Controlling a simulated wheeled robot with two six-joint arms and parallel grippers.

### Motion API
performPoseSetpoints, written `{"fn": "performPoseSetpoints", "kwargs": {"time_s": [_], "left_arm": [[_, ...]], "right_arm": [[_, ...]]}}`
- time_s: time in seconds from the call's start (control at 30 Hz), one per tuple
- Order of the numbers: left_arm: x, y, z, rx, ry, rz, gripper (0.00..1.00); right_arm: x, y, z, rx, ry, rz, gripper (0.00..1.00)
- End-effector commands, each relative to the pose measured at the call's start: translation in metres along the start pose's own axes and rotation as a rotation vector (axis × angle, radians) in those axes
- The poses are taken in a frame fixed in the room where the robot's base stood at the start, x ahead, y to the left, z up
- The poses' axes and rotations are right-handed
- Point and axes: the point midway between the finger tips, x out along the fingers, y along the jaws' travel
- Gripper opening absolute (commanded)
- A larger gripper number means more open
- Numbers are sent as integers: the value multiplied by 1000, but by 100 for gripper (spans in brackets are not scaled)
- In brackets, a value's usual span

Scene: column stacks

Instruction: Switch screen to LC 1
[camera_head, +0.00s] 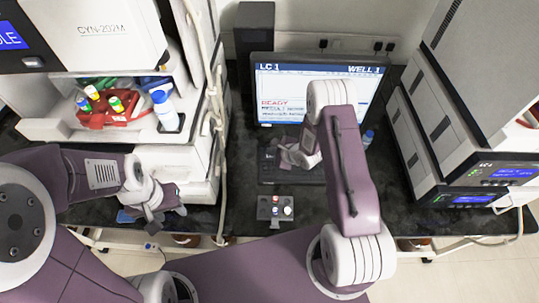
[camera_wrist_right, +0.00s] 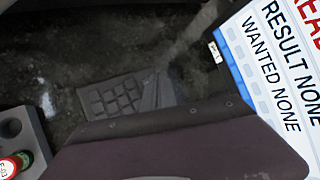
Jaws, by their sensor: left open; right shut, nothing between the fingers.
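The screen (camera_head: 375,95) stands at the back middle, its header reading LC 1 at left and WELL 1 at right. Below it shows READY in red and lines that my right arm partly covers. In the right wrist view the screen (camera_wrist_right: 285,70) reads RESULT NONE and WANTED NONE. A dark keyboard (camera_head: 268,172) lies before the screen; its keys show in the wrist view (camera_wrist_right: 115,97). My right gripper (camera_head: 292,158) is shut and empty over the keyboard; whether it touches a key cannot be told. My left gripper (camera_head: 150,216) is open and empty at the bench's left front.
A small grey block (camera_head: 263,208) with capped vials stands in front of the keyboard. At left, a red rack (camera_head: 112,118) of vials and a blue-capped bottle (camera_head: 165,112) sit in an instrument's bay. Stacked instruments (camera_head: 470,165) stand at right. Dark bench around the block is clear.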

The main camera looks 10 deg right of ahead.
Motion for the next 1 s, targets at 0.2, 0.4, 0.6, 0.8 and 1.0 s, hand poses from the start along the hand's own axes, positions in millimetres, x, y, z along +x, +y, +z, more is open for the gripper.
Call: {"fn": "performPoseSetpoints", "kwargs": {"time_s": [0.2, 0.4, 0.6, 0.8, 1.0], "left_arm": [[0, 0, 0, 0, 0, 0, 44], [-18, 0, -2, 0, 0, 0, 44], [-39, 1, -4, 0, 0, 0, 44], [-52, 1, -5, 0, 0, 0, 44], [-49, 1, -5, 0, 0, 0, 44]], "right_arm": [[0, 0, 0, 0, 0, 0, 0], [-13, -10, 10, 0, 0, 0, 0], [-27, -20, 20, 0, 0, 0, 0], [-36, -26, 26, 0, 0, 0, 0], [-34, -25, 25, 0, 0, 0, 0]]}}
